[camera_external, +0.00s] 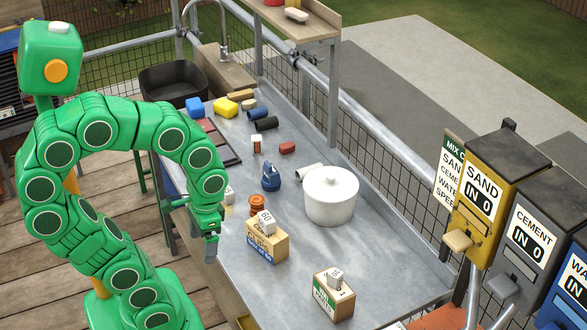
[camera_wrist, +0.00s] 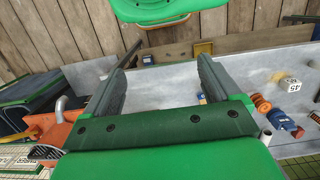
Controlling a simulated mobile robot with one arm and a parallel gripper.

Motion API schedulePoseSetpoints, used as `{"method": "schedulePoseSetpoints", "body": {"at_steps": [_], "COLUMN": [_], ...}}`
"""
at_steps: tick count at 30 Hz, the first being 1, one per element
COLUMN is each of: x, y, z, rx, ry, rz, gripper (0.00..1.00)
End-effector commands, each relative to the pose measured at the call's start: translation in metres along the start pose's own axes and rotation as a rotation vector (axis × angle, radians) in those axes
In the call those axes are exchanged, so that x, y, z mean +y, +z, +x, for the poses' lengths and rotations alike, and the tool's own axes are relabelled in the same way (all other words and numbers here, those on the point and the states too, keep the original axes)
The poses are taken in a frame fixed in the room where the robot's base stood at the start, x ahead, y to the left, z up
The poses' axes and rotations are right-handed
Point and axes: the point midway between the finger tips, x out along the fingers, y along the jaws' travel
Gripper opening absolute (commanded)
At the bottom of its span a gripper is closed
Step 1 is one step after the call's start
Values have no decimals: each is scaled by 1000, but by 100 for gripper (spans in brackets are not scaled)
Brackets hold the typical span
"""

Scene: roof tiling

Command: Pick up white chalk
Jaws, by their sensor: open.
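My gripper (camera_external: 211,247) points down at the near left edge of the metal workbench (camera_external: 205,280). In the wrist view its two fingers stand apart with nothing between them (camera_wrist: 169,55). I cannot clearly make out the white chalk. I cannot tell whether either is the chalk.
The white pot (camera_external: 331,196) stands mid-bench. Boxes with numbered blocks (camera_external: 267,243) (camera_external: 333,296) stand on the front half. A blue reel (camera_external: 271,178) and coloured blocks lie farther back. Labelled dispensers (camera_external: 483,197) line the right side. The bench between the boxes is clear.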

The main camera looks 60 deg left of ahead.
Motion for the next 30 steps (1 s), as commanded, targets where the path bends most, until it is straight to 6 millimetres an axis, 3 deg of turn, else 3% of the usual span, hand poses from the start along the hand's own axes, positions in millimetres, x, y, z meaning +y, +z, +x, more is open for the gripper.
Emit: {"method": "schedulePoseSetpoints", "body": {"at_steps": [1,7,17,23,30], "x": [0,0,-4,-36,-98], "y": [0,0,-5,-45,-115], "z": [0,0,0,5,14], "rx": [0,0,5,72,193], "ry": [0,0,-6,-54,-124], "rz": [0,0,-8,-67,-107], "gripper": [82,54,54,54,54]}}
